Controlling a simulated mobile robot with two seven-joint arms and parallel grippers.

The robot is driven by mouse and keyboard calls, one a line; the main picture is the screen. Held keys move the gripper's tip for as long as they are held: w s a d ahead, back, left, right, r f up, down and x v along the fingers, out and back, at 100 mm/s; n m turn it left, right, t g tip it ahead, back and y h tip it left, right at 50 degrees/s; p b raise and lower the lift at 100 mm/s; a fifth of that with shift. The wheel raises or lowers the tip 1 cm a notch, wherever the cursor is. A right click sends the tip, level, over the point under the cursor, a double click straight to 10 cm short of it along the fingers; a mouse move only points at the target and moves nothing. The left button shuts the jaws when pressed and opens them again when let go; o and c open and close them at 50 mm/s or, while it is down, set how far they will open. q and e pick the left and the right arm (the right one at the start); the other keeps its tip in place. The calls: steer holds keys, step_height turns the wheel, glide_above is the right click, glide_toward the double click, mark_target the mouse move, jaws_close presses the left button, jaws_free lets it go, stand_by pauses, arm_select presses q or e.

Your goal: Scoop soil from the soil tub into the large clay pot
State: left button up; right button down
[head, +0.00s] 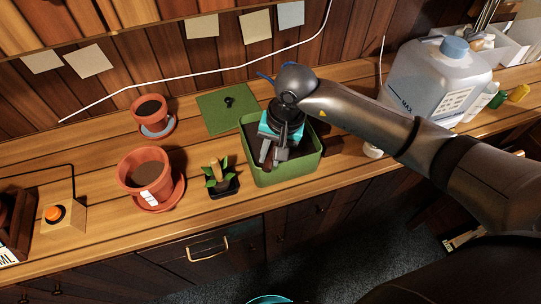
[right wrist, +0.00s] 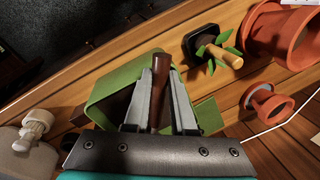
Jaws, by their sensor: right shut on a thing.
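The green soil tub (head: 290,172) stands on the bench, with dark soil partly visible inside. My right gripper (head: 268,158) is over the tub, pointing down into it. It is shut on a brown wooden handle, which shows between the fingers in the right wrist view (right wrist: 161,88). The tool's lower end is hidden. The large clay pot (head: 130,180) stands upright on a saucer to the left, with brown soil inside and a white label. It also shows in the right wrist view (right wrist: 297,45). My left gripper is not visible.
A small potted plant (head: 221,185) stands between the tub and the large pot. A smaller clay pot (head: 147,103) and a green lid (head: 228,108) lie behind. A big water jug (head: 440,85) stands right.

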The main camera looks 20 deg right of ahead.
steer(key=shift+r+p, duration=1.05)
steer(key=shift+r, duration=1.4)
steer(key=shift+s, duration=0.1)
